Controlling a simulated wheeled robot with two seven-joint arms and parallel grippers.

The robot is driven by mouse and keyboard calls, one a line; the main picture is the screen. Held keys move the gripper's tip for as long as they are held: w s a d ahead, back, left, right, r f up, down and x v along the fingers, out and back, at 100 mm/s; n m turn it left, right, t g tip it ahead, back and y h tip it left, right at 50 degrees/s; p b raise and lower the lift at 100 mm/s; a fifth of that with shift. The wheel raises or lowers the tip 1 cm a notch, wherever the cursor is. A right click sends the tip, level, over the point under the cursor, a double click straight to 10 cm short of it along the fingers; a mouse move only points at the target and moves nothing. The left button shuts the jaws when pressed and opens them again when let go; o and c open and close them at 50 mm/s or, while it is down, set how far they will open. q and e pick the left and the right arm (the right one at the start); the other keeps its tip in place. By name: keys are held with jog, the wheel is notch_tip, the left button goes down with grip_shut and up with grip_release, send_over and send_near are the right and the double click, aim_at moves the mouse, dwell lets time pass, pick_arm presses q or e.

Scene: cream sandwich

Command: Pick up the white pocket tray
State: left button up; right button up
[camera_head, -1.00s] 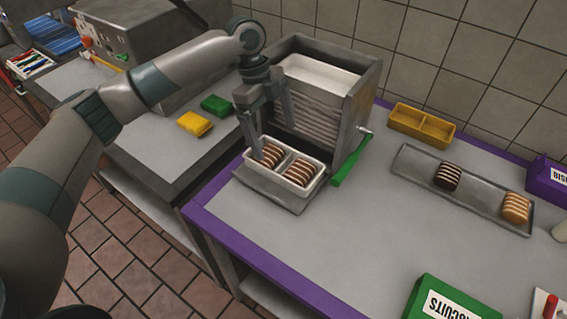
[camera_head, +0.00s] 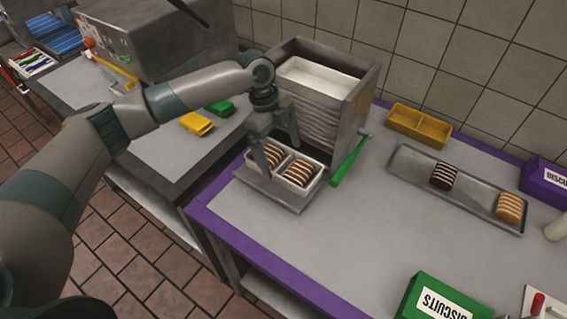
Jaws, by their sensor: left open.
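The white pocket tray (camera_head: 281,184) sits on the grey metal ledge in front of the tray dispenser (camera_head: 330,100). It has two pockets, each holding striped cream sandwiches (camera_head: 300,173). My left gripper (camera_head: 282,154) is open and points down over the tray. One finger is at the tray's left end, and the other is behind it near the dispenser. I cannot tell whether the fingers touch the tray. More white trays are stacked inside the dispenser. My right gripper is not in view.
A green lever (camera_head: 350,162) sticks out at the dispenser's right. A green biscuits box (camera_head: 440,298) stands at the front. The middle of the table is clear.

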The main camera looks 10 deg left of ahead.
pick_arm(q)
jog(key=shift+d+f, duration=0.15)
jog(key=shift+f, duration=0.45)
jog(key=c, duration=1.1)
